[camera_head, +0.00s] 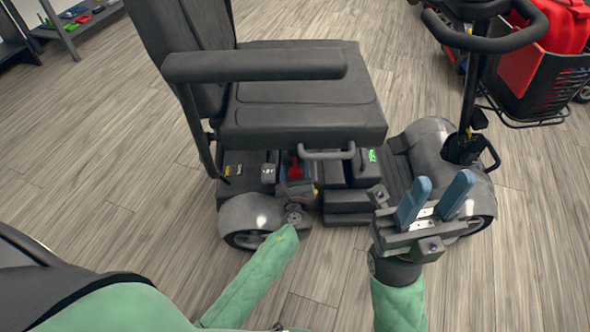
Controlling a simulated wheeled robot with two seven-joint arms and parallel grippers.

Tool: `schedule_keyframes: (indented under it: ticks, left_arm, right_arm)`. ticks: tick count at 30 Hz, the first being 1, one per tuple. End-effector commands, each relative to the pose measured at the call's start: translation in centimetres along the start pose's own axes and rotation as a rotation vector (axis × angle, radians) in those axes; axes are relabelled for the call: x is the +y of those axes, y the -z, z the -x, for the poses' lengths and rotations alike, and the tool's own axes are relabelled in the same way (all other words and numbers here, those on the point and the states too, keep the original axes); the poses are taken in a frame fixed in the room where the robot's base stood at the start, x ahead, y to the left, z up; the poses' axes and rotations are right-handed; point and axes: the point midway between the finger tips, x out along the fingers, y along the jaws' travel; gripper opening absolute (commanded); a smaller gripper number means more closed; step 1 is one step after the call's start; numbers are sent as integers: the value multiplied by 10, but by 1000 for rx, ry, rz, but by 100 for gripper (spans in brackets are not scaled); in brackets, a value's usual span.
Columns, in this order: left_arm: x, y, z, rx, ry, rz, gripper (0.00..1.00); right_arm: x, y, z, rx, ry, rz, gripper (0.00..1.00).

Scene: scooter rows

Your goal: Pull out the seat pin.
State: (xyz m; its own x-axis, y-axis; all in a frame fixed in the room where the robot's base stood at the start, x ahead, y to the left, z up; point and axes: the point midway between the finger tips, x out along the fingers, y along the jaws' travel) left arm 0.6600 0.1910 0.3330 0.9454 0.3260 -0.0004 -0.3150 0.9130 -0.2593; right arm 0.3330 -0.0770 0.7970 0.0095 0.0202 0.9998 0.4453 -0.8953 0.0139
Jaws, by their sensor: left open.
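The seat pin, with a red handle (295,168), shows under the front edge of the scooter's dark padded seat (300,90). It sits in the dark base above the near wheel. My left gripper (296,192) is small and partly lost against the base. It is just below the red handle, and I cannot tell whether it touches it. Its fingers are hard to make out. My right gripper (433,198) is open and empty, its two blue fingers apart and pointing up, in front of the scooter's footboard.
The armrest (255,66) juts over the seat. A grey curved handle (327,153) is right of the pin. The scooter's front part (437,145) is at right. A second scooter with a black basket (545,85) is at the upper right. The wooden floor nearer me is clear.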

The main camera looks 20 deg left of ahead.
Motion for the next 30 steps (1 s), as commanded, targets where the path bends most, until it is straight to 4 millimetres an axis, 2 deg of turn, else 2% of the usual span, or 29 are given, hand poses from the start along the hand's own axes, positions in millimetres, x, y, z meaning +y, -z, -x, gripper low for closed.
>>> schedule_keyframes:
  ticks: [9,15,20,30]
  left_arm:
    - [0,-1,46,3,-1,-1,60]
    - [0,0,69,2,0,-2,60]
    - [0,0,75,1,0,0,60]
    - [0,0,75,1,0,0,60]
  right_arm:
    - [2,2,-12,14,-13,-8,36]
    - [3,3,-17,23,-19,-9,36]
    - [4,3,-19,28,-20,-10,36]
    - [4,3,-19,28,-20,-10,36]
